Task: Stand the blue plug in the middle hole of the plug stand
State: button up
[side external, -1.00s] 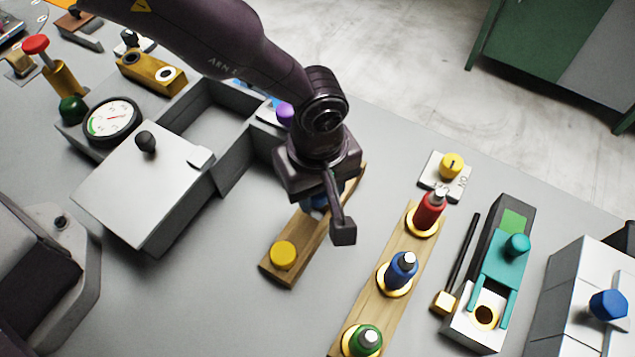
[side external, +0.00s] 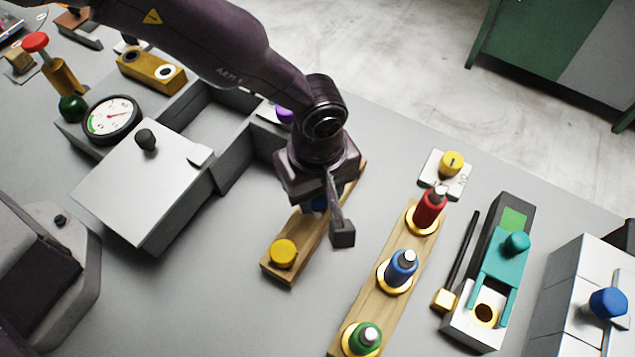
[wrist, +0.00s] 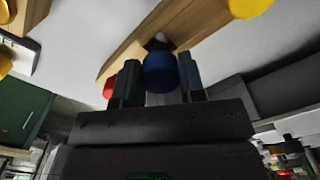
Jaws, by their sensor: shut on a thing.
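The plug stand (side external: 306,239) is a wooden bar lying on the bench under my gripper. A yellow plug (side external: 283,253) stands at its near end, and a red plug (wrist: 108,88) shows at its other end in the wrist view. My gripper (wrist: 159,64) points down over the middle of the stand, shut on the blue plug (wrist: 160,75). The blue plug also shows partly behind the near finger in the side view (side external: 318,204). A dark patch, seemingly the middle hole (wrist: 158,43), shows beside the plug. I cannot tell whether the plug's lower end is in it.
A second wooden bar (side external: 372,300) to the right carries red, blue and green bottle-like pieces in gold rings. A grey box with a lid (side external: 150,185) and gauge stands left. A teal slider device (side external: 503,258) stands farther right. Bare bench lies between the bars.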

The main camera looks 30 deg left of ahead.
jog(key=shift+f, duration=1.3)
jog(key=o, duration=1)
notch_tip(320, 180, up, 13)
jog(key=shift+f, duration=0.1)
